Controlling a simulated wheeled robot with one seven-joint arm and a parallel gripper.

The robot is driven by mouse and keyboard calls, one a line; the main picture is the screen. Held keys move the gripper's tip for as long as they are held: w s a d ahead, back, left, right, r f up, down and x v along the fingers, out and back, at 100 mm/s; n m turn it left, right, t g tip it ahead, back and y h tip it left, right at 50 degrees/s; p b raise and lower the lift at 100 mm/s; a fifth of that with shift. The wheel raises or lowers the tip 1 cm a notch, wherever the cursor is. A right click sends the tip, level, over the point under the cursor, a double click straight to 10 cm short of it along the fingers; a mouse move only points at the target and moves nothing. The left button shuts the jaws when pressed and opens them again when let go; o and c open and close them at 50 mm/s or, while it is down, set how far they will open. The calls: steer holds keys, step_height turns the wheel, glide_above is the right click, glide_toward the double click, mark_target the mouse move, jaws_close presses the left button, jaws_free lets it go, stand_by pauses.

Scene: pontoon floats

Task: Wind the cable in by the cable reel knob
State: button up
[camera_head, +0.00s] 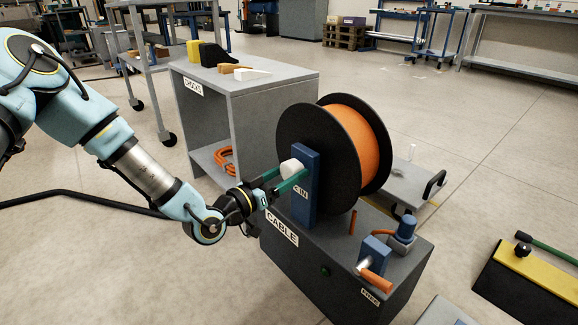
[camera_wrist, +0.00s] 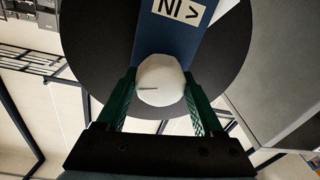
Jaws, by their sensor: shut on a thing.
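The cable reel (camera_head: 312,130) has black flanges and orange cable wound on it, and stands on a dark box labelled CABLE (camera_head: 283,229). A blue upright (camera_head: 304,200) marked IN with an arrow stands before the near flange. The white faceted knob (camera_head: 291,168) sits at this upright. My gripper (camera_head: 284,182) reaches it from the left. In the wrist view the knob (camera_wrist: 161,80) is between the two green fingers of my gripper (camera_wrist: 160,92), which are shut on it. The knob hides part of the blue upright behind it.
A grey cabinet labelled CHOCKS (camera_head: 245,110) stands behind my arm, with chocks on top and an orange coil (camera_head: 224,158) inside. An orange-handled crank (camera_head: 376,279) and blue fitting (camera_head: 403,230) are on the box's right. A black and yellow ramp (camera_head: 530,280) lies at right.

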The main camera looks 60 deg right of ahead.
steer(key=n+p, duration=0.2)
steer(key=n, duration=0.2)
steer(key=shift+r, duration=0.15)
steer(key=n+p, duration=0.1)
steer(key=n, duration=0.2)
steer(key=shift+n+p, duration=0.3)
steer(key=shift+p, duration=0.1)
steer(key=n+p, duration=0.1)
steer(key=n, duration=0.5)
steer(key=shift+y+p, duration=0.4)
steer(key=shift+n, duration=0.3)
steer(key=o, duration=1.4)
steer(key=p+v, duration=0.1)
steer(key=v, duration=0.9)
steer(key=shift+a+p, duration=0.4)
